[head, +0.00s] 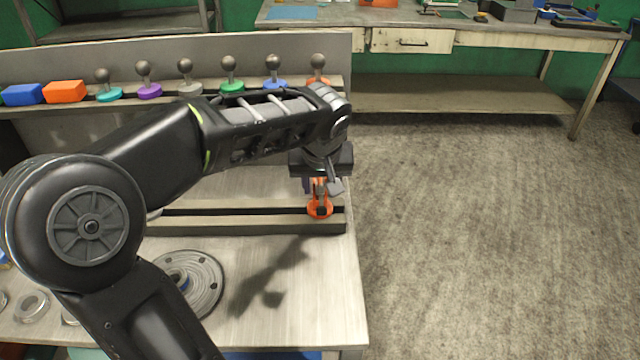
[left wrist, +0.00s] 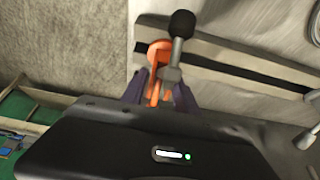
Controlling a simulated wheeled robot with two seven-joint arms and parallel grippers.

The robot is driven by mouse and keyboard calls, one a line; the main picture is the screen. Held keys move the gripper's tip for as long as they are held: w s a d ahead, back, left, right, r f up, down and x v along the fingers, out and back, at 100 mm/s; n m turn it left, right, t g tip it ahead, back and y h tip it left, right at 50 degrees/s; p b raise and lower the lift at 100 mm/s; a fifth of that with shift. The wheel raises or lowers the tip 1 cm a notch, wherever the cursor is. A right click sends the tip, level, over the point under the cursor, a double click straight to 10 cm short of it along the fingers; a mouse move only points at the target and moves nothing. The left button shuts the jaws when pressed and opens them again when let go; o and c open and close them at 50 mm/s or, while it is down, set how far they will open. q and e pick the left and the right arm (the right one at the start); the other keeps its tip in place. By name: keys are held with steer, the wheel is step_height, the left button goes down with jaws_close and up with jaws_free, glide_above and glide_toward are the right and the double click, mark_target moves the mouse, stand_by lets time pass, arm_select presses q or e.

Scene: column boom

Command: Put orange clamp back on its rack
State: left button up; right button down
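The orange clamp (head: 319,208) stands at the right end of the slotted front rail (head: 250,224) on the workbench. It also shows in the left wrist view (left wrist: 158,56), with a grey lever and dark ball grip over it. My left gripper (head: 321,187) points down right over the clamp. In the left wrist view its two fingers (left wrist: 160,92) lie on either side of the clamp's upper part. Whether they press on it cannot be told. The clamp's base appears to be on the rail. My right gripper is not in view.
The rear rack (head: 200,92) holds a row of ball-topped clamps in several colours, with an orange one (head: 318,80) at its right end. Blue (head: 22,94) and orange (head: 65,91) blocks sit at its left. A round grey plate (head: 195,285) lies in front. Floor is clear at right.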

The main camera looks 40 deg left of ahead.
arm_select(q)
steer(key=shift+r+p, duration=1.95)
steer(key=shift+r, duration=1.25)
steer(key=o, duration=0.6)
steer(key=shift+f, duration=0.1)
steer(key=shift+c, duration=0.2)
steer(key=v, duration=0.8)
steer(key=shift+f, duration=0.1)
